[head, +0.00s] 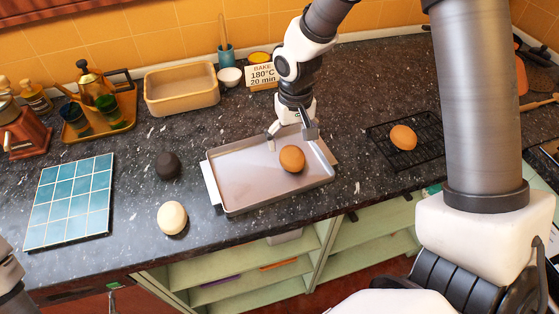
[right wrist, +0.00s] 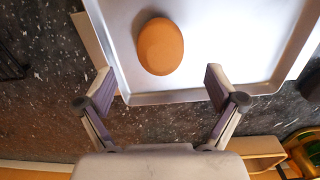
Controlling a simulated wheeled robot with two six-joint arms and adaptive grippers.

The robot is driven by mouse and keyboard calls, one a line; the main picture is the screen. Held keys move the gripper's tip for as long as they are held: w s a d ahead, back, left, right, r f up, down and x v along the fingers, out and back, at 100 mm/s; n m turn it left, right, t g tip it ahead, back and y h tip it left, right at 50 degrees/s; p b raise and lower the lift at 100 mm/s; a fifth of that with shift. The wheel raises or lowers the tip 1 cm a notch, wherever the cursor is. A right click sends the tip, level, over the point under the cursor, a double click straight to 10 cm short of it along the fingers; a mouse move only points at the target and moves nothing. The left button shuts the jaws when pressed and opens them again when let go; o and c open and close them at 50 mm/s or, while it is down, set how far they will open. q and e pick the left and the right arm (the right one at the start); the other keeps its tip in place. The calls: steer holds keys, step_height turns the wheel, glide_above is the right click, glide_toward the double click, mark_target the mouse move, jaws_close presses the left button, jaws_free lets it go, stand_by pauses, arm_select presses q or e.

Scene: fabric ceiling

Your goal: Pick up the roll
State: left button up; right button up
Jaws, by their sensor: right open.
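A golden-brown roll (head: 292,159) lies on the grey metal baking tray (head: 240,189), right of its middle. In the right wrist view the roll (right wrist: 160,46) lies beyond the fingertips, between their lines, near the tray's rim (right wrist: 190,97). My right gripper (head: 290,136) is open and empty, above the tray's back edge and behind the roll. Its two spread fingers (right wrist: 158,84) show in the right wrist view, apart from the roll. Another brown roll (head: 403,137) lies on a black wire rack (head: 432,150) at right. Only a bit of my left arm shows at the lower left edge.
A cream roll (head: 172,217) and a dark roll (head: 167,165) lie on the counter left of the tray. A blue tiled board (head: 70,201) lies farther left. A tan bin (head: 181,90), small bowl (head: 229,77) and sign (head: 262,76) stand at the back.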

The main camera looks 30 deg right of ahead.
mark_target(293, 152)
step_height(293, 152, down, 5)
steer(key=shift+a+f+p, duration=0.1)
steer(key=shift+a+p, duration=0.05)
steer(key=shift+p, duration=0.4)
steer(key=shift+w+f, duration=0.1)
steer(key=shift+f, duration=0.05)
steer(key=shift+c, duration=1)
steer(key=shift+s, duration=0.2)
steer(key=c, duration=1)
steer(key=shift+w, duration=0.1)
